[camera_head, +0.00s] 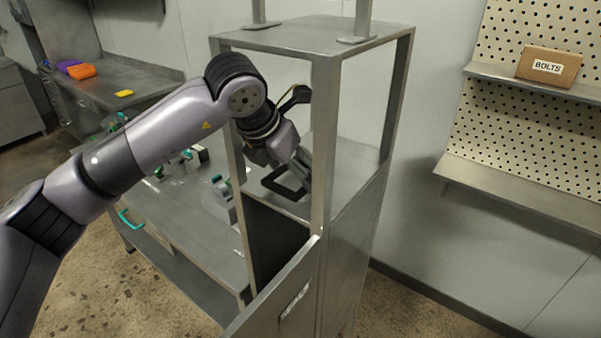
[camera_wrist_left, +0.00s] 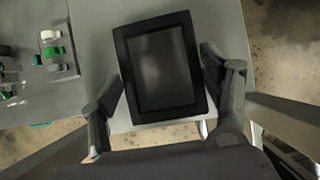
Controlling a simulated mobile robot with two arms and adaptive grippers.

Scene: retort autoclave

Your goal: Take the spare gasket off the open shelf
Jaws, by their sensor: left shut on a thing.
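The spare gasket is a black rectangular frame (camera_head: 283,184), seen at a slant in the open shelf bay of the metal cabinet. The wrist view shows the gasket (camera_wrist_left: 128,78) nearly face on, between the fingers. My left gripper (camera_head: 296,172) reaches into the bay and is shut on the gasket, with a finger at each long side in the wrist view (camera_wrist_left: 163,75). The shelf surface (camera_head: 350,160) is bare grey metal around it. I cannot tell whether the gasket touches the shelf. My right gripper is not in view.
Cabinet posts (camera_head: 325,145) stand close beside my left arm. Below, a metal door (camera_head: 275,300) stands open. A bench (camera_head: 185,215) with green-marked parts is at the left. A BOLTS box (camera_head: 548,66) sits on a wall shelf at the right.

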